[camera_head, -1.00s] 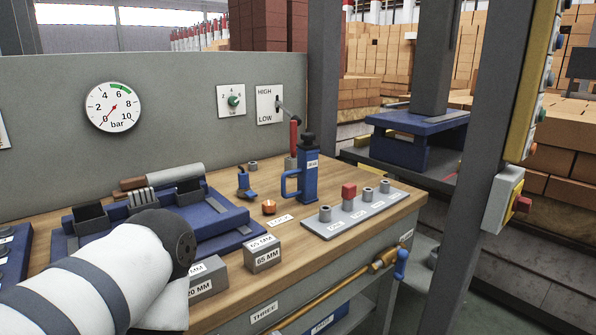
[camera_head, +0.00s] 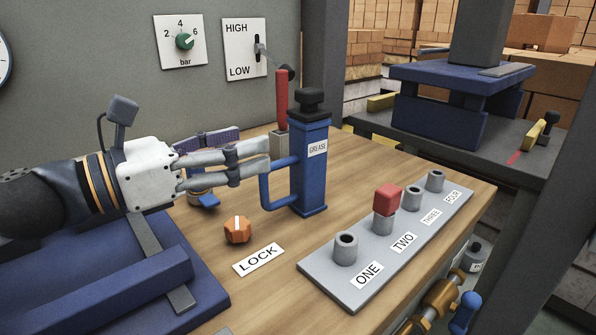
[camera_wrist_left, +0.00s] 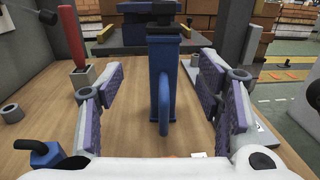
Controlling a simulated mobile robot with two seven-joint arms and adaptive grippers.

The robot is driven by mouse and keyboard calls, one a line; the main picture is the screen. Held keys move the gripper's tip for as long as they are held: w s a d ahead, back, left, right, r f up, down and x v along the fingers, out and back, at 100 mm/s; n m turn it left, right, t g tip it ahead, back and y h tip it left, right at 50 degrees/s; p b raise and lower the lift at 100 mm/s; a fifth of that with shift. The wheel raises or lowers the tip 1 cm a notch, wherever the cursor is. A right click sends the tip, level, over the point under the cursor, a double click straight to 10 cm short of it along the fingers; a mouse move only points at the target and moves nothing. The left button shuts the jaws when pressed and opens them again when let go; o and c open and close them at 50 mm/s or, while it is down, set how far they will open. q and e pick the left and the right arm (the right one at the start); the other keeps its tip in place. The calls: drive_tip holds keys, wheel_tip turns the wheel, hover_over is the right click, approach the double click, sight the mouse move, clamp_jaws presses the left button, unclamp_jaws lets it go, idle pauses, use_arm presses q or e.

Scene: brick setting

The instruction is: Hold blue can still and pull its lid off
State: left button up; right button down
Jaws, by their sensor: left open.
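The blue can (camera_head: 310,170), labelled GREASE, stands upright on the wooden bench, with a loop handle on its left side. Its black lid (camera_head: 310,100) sits on top. My left gripper (camera_head: 250,152) is open, reaching in from the left at the handle side of the can. In the left wrist view the can (camera_wrist_left: 163,75) stands between the two spread purple-padded fingers, its handle facing the wrist, with visible gaps on both sides. The black lid (camera_wrist_left: 160,32) shows there too. My right gripper is not in view.
A red-handled lever (camera_head: 282,100) stands close behind the can. A grey plate (camera_head: 335,285) with several posts and a red block (camera_head: 387,198) lies to the right. An orange knob (camera_head: 237,230) and LOCK label (camera_head: 258,260) lie in front. A blue fixture (camera_head: 110,285) fills the lower left.

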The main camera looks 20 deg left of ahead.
sight(296, 133)
use_arm(q)
drive_tip(key=b+x, duration=0.1)
drive_tip(key=x, duration=1)
drive_tip(key=shift+s+d+f, duration=0.1)
drive_tip(key=shift+d+f, duration=0.1)
drive_tip(key=shift+d, duration=0.05)
clamp_jaws()
